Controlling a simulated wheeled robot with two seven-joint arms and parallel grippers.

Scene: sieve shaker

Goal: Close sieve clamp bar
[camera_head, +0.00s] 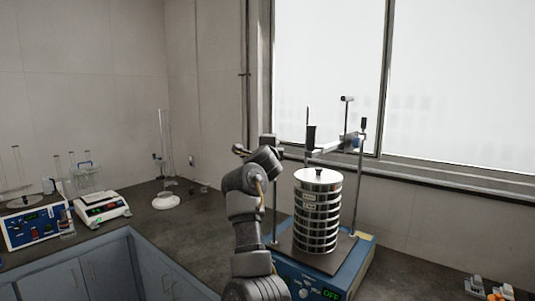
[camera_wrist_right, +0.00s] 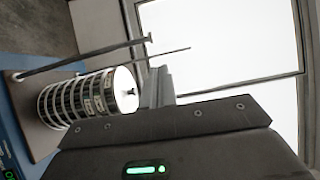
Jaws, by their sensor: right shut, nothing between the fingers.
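The sieve stack (camera_head: 318,212) stands upright on the blue shaker (camera_head: 325,278), with a knobbed lid (camera_head: 319,179) on top. It also shows sideways in the wrist view (camera_wrist_right: 75,100). A grey bar-like part (camera_head: 330,147), probably the clamp bar, shows above and behind the lid. I cannot tell how it is seated. My right gripper (camera_wrist_right: 160,75) is shut and empty, its fingers showing just beyond the lid in the wrist view. In the head view my arm rises left of the stack; its fingertips are not clear there. My left gripper is not seen.
A left post (camera_head: 275,200) and right post (camera_head: 360,185) flank the stack. A thin rod (camera_head: 307,115) and a T-topped part (camera_head: 346,99) rise behind. The window (camera_head: 330,60) is at the back. A balance (camera_head: 102,207) and glassware stand left. The counter between is mostly clear.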

